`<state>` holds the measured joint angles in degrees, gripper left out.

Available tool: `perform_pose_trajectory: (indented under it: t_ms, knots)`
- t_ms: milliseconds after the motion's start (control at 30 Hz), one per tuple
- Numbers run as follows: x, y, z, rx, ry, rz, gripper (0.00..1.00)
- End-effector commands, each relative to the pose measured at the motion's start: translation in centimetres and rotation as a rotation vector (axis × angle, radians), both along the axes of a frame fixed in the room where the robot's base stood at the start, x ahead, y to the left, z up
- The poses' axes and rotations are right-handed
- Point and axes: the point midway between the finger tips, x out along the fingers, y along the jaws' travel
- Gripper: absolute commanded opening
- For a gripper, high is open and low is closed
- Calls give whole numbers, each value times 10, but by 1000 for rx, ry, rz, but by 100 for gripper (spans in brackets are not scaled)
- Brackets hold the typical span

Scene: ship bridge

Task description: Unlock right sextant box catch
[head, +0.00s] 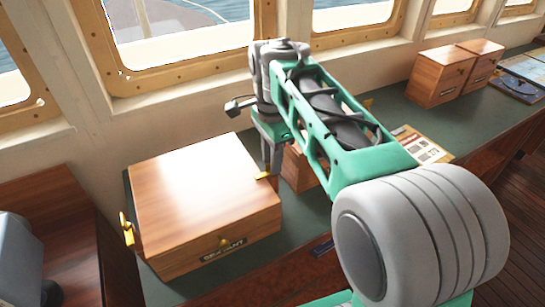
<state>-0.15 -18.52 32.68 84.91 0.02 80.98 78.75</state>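The wooden sextant box (190,185) stands on the green counter with its lid down and a dark label plate (222,250) on its front. A brass catch (263,176) shows at the box's right edge. Another brass fitting (127,229) is at the left side, and a small one (225,241) is at the front. My gripper (273,172) points down beside the box's right side, with its fingertips right by the right catch. I cannot tell whether they touch it. The fingers look close together, but any gap between them is unclear. My arm comes in from the lower right.
A smaller wooden box (300,168) stands behind my arm, partly hidden. A printed card (422,146) lies to its right. Two wooden boxes (437,78) (483,62) stand farther along the green counter (385,100). Windows line the back wall.

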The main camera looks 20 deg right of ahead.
Motion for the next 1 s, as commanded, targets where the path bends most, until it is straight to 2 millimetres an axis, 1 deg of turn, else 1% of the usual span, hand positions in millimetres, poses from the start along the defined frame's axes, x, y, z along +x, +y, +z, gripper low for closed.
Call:
perform_pose_trajectory:
  t_ms: [233, 567, 1000]
  knots:
    - [0, -2, -2, 0, -1, -2, 27]
    - [0, -2, -2, 0, -1, -2, 0]
    - [0, -2, -2, 0, 0, -2, 0]
